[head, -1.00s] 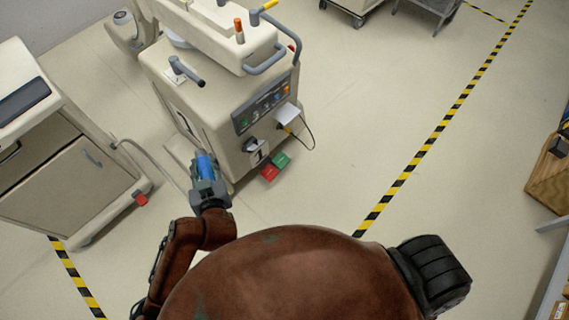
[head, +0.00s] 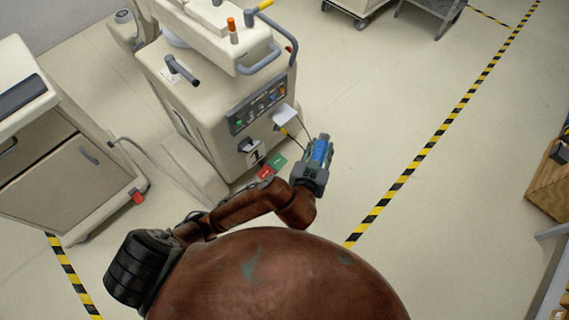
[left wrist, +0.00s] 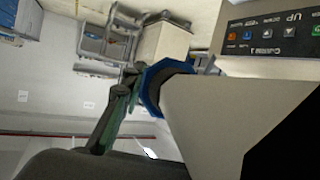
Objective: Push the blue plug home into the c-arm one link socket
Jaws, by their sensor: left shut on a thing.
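My left gripper (head: 318,165) is shut on the blue plug (head: 320,150), which points up and away from me, over the floor to the right of the c-arm cart (head: 205,115). In the left wrist view, the blue plug (left wrist: 153,88) shows as a blue ring beside the green-grey fingers (left wrist: 118,112). The cart front has a dark control panel (head: 258,108), also upside down in the left wrist view (left wrist: 275,38). A dark socket-like fitting (head: 247,145) sits low on the front, above a "1" label. The plug is apart from it. My right gripper is not in view.
Another cart (head: 75,165) with a cable stands at left. Floor is clear toward the striped line (head: 430,145).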

